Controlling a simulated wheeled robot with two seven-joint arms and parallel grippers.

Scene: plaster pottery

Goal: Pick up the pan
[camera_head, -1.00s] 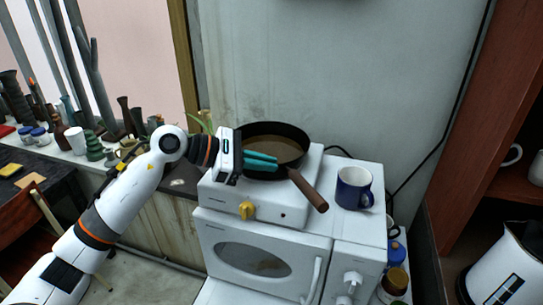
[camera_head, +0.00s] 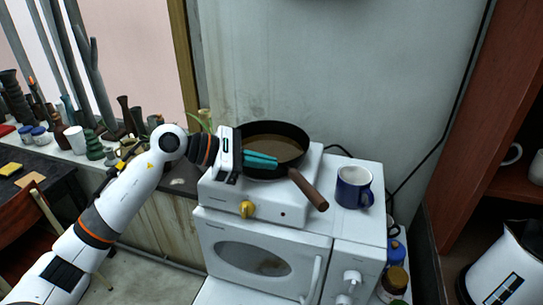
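A dark round pan (camera_head: 290,137) with a brown wooden handle (camera_head: 309,191) sits on the white hotplate (camera_head: 222,191). The handle points toward the lower right, past the hotplate's front edge. My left gripper (camera_head: 276,160) comes in from the left, with its teal fingers over the near part of the pan, short of the handle. The two fingers lie close together, with little or no gap visible. I see nothing held between them. Whether the fingers touch the pan is unclear. My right gripper is not in view.
A blue mug (camera_head: 354,187) stands right of the hotplate on the white microwave (camera_head: 268,246). Several jars (camera_head: 394,279) stand low at the right. A kettle (camera_head: 502,265) is at the far right. Vases and brushes crowd the ledge at the left.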

